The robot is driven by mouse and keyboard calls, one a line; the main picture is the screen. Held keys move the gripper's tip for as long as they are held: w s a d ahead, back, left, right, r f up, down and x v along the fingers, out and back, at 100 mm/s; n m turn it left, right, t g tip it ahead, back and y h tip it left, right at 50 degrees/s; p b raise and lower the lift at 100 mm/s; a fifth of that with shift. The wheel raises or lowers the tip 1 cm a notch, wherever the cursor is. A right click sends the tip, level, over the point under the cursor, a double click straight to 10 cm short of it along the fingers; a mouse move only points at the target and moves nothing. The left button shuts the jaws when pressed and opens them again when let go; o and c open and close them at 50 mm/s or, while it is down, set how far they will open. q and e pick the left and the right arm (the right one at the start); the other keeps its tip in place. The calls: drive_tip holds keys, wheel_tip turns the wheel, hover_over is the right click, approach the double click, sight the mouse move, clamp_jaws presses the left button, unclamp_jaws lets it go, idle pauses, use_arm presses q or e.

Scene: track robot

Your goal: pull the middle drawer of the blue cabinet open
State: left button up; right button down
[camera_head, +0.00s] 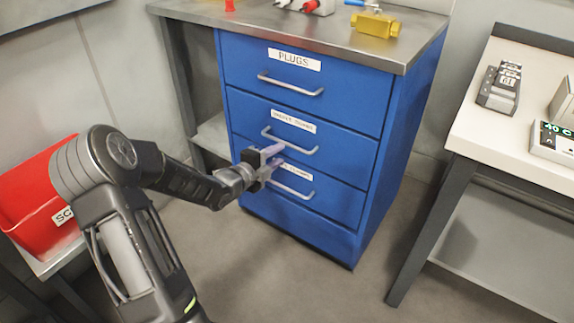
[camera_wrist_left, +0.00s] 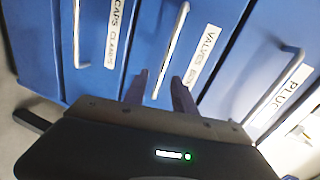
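The blue cabinet (camera_head: 392,140) stands in the middle of the head view with three labelled drawers. Its middle drawer (camera_head: 345,147) looks shut, flush with the others. The middle drawer's bar handle (camera_head: 300,147) also shows in the left wrist view (camera_wrist_left: 172,52), running up from between my finger tips. My left gripper (camera_head: 276,154) is at the lower left part of that handle. In the left wrist view its fingers (camera_wrist_left: 160,88) are spread, one on each side of the handle's near end. I cannot tell whether they touch it. My right gripper is not in view.
The top drawer handle (camera_head: 291,86) and bottom drawer handle (camera_head: 292,190) lie close above and below. A yellow part (camera_head: 375,24) sits on the metal top. A red bin (camera_head: 32,190) stands left, a white-topped table (camera_head: 480,135) right. The floor before the cabinet is clear.

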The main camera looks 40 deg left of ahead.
sight(287, 143)
use_arm(q)
drive_tip(key=shift+s+a+r+m, duration=0.15)
drive_tip(key=shift+a+r+m, duration=0.15)
drive_tip(key=shift+a+m, duration=0.3)
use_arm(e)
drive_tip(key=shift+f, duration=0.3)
